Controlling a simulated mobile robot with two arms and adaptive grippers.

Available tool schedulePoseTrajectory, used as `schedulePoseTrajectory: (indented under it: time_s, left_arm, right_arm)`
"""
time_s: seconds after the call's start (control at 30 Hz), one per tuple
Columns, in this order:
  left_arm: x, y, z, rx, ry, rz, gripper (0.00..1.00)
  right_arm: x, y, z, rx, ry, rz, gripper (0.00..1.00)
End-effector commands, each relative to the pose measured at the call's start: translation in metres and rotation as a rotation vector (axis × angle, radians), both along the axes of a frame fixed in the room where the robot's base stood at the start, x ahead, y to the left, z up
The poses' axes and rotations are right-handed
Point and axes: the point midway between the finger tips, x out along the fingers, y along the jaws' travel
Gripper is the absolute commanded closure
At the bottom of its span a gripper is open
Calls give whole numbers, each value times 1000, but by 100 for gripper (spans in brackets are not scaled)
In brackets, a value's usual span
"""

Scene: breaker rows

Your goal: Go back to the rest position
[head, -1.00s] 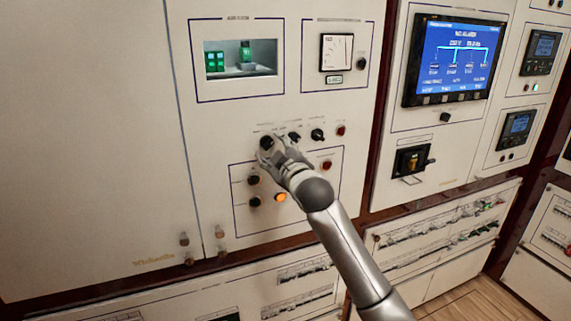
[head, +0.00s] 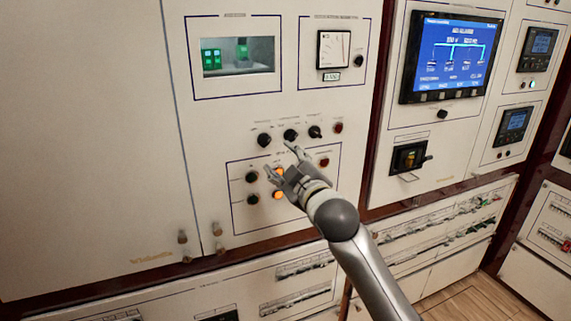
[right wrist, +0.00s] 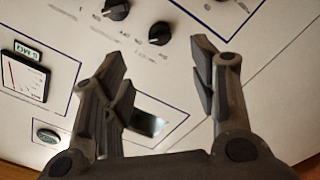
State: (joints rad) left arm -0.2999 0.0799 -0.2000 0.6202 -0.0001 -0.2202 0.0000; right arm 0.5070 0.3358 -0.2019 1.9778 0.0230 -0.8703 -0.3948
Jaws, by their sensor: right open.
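My right gripper (head: 283,160) is open and empty in front of the panel in the head view, just below the row of black knobs. In the right wrist view its two fingers (right wrist: 165,85) are spread wide with nothing between them. The left black knob (head: 264,140), the middle knob (head: 290,135) and the right knob (head: 315,132) stand clear of the fingers. Two black knobs also show beyond the fingers in the right wrist view (right wrist: 159,33). My left gripper is not in view.
Two orange lamps (head: 278,195) and black buttons (head: 252,177) sit by my right gripper. A blue screen (head: 455,58) and a breaker handle (head: 409,158) are to the right. Breaker rows (head: 440,222) run below. A wide blank panel (head: 85,130) fills the left.

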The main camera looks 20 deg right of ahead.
Motion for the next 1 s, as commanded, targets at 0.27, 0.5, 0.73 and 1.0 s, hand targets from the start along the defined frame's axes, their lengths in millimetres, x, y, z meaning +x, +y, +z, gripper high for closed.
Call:
schedulePoseTrajectory:
  time_s: [0.27,0.5,0.73,1.0]
  left_arm:
    - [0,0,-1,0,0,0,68]
    - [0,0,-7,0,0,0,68]
    - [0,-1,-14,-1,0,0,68]
    - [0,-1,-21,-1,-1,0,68]
  right_arm:
    - [3,-1,-11,5,17,-1,46]
    - [21,-10,-144,79,212,-30,46]
    - [0,-19,-320,170,457,-79,46]
    - [-85,-23,-510,257,725,-152,46]
